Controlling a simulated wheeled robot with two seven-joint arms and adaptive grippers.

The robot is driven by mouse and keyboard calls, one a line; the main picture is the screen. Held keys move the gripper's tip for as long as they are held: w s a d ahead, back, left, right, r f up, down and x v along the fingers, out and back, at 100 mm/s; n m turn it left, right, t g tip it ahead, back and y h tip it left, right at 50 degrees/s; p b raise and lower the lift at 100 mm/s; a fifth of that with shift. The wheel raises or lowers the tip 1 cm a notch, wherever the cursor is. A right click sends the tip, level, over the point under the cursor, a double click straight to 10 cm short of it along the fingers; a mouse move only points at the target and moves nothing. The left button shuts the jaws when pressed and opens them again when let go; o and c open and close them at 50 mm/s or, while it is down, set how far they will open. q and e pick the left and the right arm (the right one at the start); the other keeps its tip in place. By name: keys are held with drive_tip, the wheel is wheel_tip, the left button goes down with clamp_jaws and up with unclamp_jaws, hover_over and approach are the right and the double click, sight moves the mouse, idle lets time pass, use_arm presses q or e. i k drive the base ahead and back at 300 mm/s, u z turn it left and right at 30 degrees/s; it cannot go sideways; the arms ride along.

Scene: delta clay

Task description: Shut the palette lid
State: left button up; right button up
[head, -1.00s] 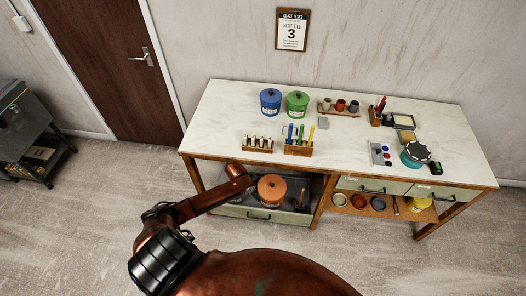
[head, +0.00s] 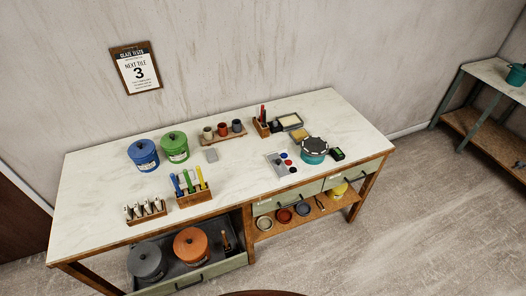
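A flat pale grey piece with red, blue and dark round spots (head: 281,164) lies on the worktable (head: 240,170), left of a teal round pot with a dark scalloped top (head: 314,150). It looks like a paint palette. I cannot tell at this size whether it has a lid or how that lid stands. Neither of my grippers is in view.
A blue canister (head: 144,155), a green canister (head: 175,148) and wooden tool racks stand on the left of the table. An open lower drawer (head: 215,268) holds grey and orange pots. Small bowls sit on the lower shelf (head: 290,224). Another bench (head: 490,72) stands far right.

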sight(278, 165)
drive_tip(key=z, duration=0.05)
drive_tip(key=i, duration=1.2)
drive_tip(key=z, duration=0.2)
